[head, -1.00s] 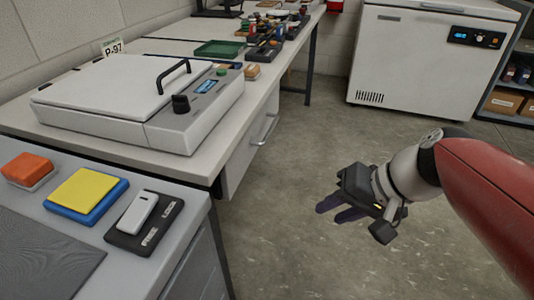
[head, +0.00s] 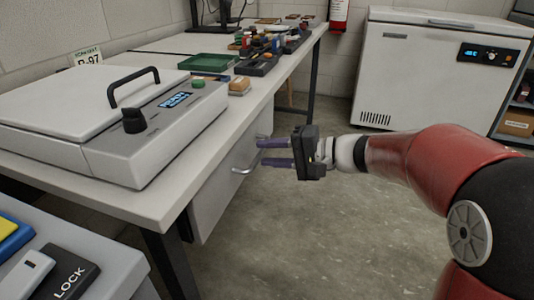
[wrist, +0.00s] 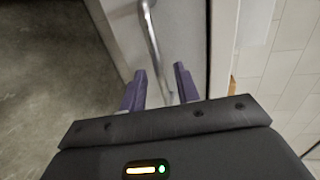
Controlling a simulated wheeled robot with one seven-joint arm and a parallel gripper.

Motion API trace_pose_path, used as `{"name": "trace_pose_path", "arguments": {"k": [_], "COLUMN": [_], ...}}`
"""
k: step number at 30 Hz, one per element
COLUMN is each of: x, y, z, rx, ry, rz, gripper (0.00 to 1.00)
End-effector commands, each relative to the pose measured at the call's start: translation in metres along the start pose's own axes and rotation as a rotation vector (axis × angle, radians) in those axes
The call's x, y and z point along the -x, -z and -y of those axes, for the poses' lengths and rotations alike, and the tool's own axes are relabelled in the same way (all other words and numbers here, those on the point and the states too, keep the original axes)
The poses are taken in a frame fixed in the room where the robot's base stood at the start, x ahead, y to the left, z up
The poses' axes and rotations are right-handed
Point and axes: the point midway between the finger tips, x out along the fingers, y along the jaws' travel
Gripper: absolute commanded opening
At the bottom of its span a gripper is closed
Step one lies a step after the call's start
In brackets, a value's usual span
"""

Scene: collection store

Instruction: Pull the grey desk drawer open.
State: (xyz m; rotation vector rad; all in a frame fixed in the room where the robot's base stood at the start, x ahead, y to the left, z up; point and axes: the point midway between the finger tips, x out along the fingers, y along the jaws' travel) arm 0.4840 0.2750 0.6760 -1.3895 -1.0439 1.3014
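The grey desk drawer (head: 222,190) is under the bench top in the head view, with a curved metal bar handle (head: 246,166) on its front. The drawer front looks flush beneath the bench. My gripper (head: 268,153) is beside the handle, its two purple fingers spread apart and pointing at the drawer front. In the wrist view the open fingers (wrist: 160,88) show with the handle bar (wrist: 151,42) running between them or just beyond them. I cannot tell whether they touch it.
A white lidded machine (head: 120,120) with a black knob stands on the bench (head: 165,200). A green tray (head: 208,63) and small items lie farther back. A white chest freezer (head: 430,75) stands behind. The floor (head: 330,230) right of the drawer is clear.

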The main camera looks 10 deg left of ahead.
Motion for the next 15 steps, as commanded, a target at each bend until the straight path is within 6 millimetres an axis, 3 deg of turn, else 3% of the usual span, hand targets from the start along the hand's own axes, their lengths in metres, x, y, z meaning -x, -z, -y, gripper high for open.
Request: {"name": "trace_pose_path", "arguments": {"k": [4,12,15], "x": [-0.0106,-0.0117,-0.0116], "y": [-0.0002,-0.0001,-0.0002], "z": [-0.0002,-0.0002,-0.0002], "rx": [0.0,-0.001,-0.001], "ry": [-0.001,-0.001,-0.001], "rz": [0.0,0.0,-0.001], "gripper": [0.32,0.32,0.19]}}
